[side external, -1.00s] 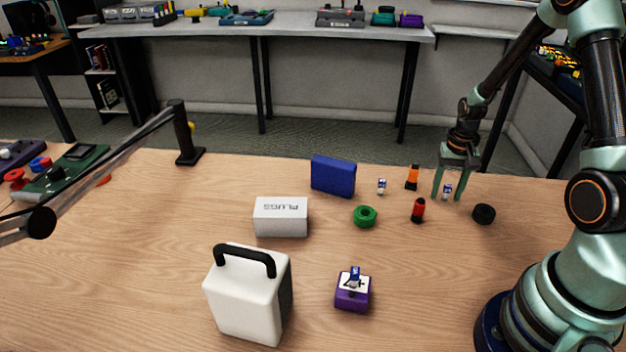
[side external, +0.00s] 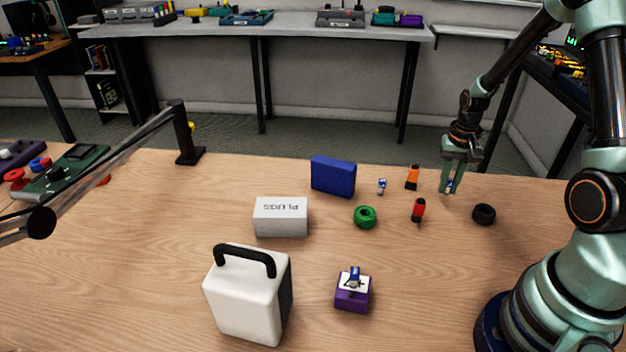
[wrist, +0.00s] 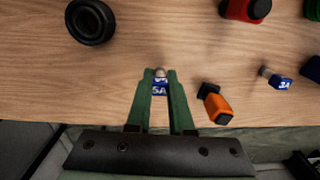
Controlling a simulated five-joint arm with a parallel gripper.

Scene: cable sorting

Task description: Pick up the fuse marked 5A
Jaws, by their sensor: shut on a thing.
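The fuse marked 5A (wrist: 160,87) is a small blue and white piece with a metal end. The fuse (side external: 450,185) is mostly hidden by the fingers there. Another blue and white fuse, marked 3A (wrist: 281,82), lies apart to the right in the wrist view and shows in the side view (side external: 382,186).
An orange and black piece (side external: 412,178), a red and black piece (side external: 418,210), a black ring (side external: 484,214) and a green ring (side external: 365,216) lie around my gripper. A blue box (side external: 333,176), a PLUGS box (side external: 281,217) and a purple block (side external: 352,295) stand farther left.

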